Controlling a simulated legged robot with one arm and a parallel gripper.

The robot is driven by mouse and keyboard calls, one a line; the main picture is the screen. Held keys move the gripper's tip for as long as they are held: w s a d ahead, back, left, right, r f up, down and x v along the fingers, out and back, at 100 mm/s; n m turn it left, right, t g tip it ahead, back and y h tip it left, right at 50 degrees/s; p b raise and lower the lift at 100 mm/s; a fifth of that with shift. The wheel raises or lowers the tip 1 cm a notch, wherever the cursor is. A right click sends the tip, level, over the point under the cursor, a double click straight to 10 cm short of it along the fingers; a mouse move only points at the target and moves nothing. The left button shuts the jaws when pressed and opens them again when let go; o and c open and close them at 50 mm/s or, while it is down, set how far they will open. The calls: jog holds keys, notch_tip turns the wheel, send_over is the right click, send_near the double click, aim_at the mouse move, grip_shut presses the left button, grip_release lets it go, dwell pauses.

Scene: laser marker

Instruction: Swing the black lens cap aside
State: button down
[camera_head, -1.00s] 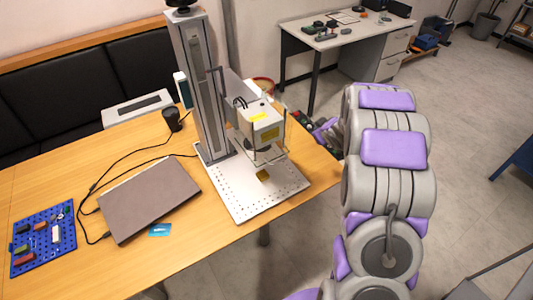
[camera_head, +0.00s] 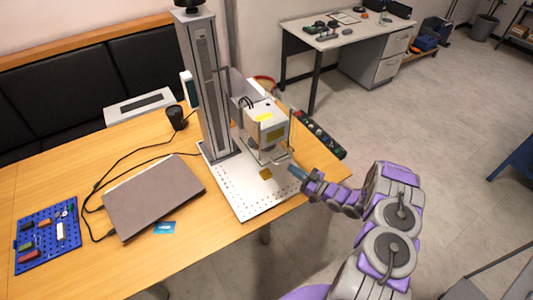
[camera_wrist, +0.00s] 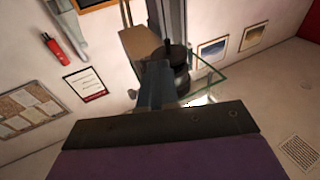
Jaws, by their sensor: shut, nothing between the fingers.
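The laser marker's white head (camera_head: 266,126) hangs on a grey column (camera_head: 207,85) above a perforated white base plate (camera_head: 240,195). In the wrist view, a dark cylindrical lens part (camera_wrist: 178,72) sits under the head beside a clear guard plate (camera_wrist: 208,75); I cannot clearly separate the cap from the lens there. In the head view the cap is too small to tell. My gripper (camera_head: 297,172) is shut and empty, at the right of the marking head, near the guard. In the wrist view my gripper's fingers (camera_wrist: 155,86) point up at the lens part and partly overlap it.
A small yellow-brown piece (camera_head: 266,174) lies on the base plate. A black control strip (camera_head: 322,136) lies behind my arm. A laptop (camera_head: 153,196), cables, a black cup (camera_head: 176,117) and a blue pegboard (camera_head: 46,238) occupy the table's left.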

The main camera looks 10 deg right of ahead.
jog(key=r+b+x, duration=0.1)
jog(key=x, duration=1.1)
jog(key=shift+a+y+b, duration=0.3)
jog(key=shift+a+y, duration=0.05)
jog(key=shift+y, duration=0.05)
jog(key=shift+s+a, duration=0.1)
